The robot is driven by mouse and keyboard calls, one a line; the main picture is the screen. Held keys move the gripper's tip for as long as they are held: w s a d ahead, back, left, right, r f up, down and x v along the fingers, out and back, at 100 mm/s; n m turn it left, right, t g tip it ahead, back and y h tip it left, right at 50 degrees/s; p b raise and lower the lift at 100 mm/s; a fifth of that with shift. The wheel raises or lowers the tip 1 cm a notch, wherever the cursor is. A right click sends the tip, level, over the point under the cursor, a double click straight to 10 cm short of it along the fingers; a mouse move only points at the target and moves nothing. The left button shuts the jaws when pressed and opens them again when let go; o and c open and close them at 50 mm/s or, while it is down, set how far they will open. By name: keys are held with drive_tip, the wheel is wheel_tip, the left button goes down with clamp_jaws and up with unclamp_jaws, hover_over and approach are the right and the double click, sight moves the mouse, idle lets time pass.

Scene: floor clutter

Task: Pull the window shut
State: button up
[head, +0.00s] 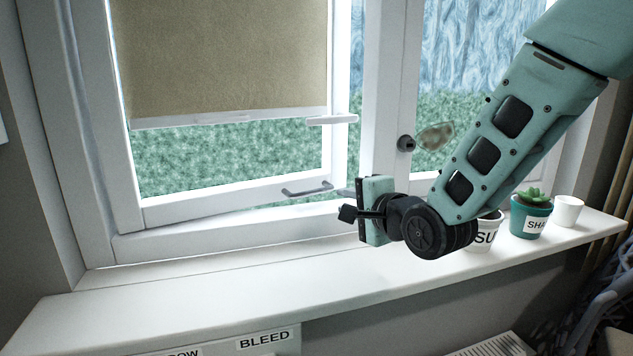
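The left window sash (236,204) has a white frame and a tan blind over its upper part. It stands ajar, with a gap along its right and lower edges. A grey bar handle (307,191) sits on its bottom rail, and a white lever (333,120) sticks out from its right side. My gripper (349,213), teal and black, is just right of and slightly below the bar handle, in front of the central post. It looks apart from the handle. Its fingers overlap in this view, so their opening is unclear.
The white sill (200,292) is clear at the left. A white pot (486,232), a teal plant pot (530,217) and a small white cup (567,211) stand at its right, the first partly behind my arm. A dark knob (405,143) is on the right window frame.

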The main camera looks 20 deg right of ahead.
sight(315, 193)
drive_tip(key=p+x, duration=0.3)
drive_tip(key=x, duration=0.9)
drive_tip(key=shift+w+f+p, duration=0.15)
drive_tip(key=shift+w+p, duration=0.1)
drive_tip(key=shift+p, duration=0.15)
drive_tip(key=shift+c, duration=0.3)
clamp_jaws()
